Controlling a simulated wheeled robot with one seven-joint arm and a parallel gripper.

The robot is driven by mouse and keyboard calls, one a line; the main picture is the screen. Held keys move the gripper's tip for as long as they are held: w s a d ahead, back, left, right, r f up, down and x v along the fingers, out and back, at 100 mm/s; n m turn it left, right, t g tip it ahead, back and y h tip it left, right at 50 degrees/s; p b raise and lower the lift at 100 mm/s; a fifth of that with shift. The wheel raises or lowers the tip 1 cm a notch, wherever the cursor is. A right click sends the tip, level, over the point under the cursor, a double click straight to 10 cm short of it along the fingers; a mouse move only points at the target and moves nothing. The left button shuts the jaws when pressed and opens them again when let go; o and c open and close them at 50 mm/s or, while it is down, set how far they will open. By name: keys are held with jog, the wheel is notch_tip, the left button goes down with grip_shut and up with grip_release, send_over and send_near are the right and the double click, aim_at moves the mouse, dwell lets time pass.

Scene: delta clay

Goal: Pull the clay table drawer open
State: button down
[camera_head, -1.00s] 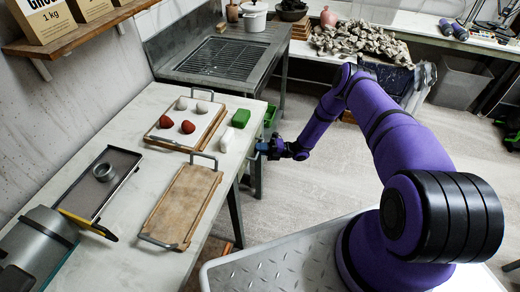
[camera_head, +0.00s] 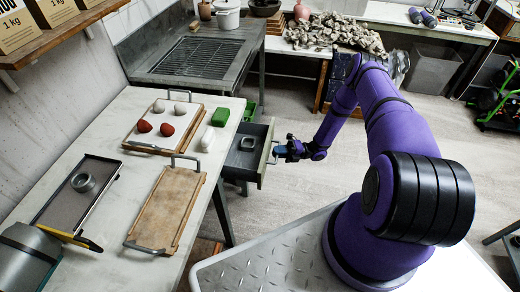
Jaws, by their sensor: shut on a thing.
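The clay table (camera_head: 105,195) stands at the left, with a pale top. Its grey drawer (camera_head: 264,156) sticks out from the table's right side, under the top. The drawer is partly pulled out, and a small squarish grey thing (camera_head: 248,143) shows inside it. My gripper (camera_head: 279,151) is at the drawer's front, shut on the drawer handle. The handle itself is small and mostly hidden by the fingers.
Floor right of the drawer is clear.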

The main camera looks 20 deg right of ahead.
jog(key=s+d, duration=0.6)
jog(key=d, duration=0.3)
jog(key=shift+s, duration=0.2)
jog(key=c, duration=1.2)
grip_release()
jog(key=v, duration=1)
jog(key=shift+s+d+f, duration=0.1)
jog(key=shift+d+f, duration=0.1)
jog(key=shift+d, duration=0.15)
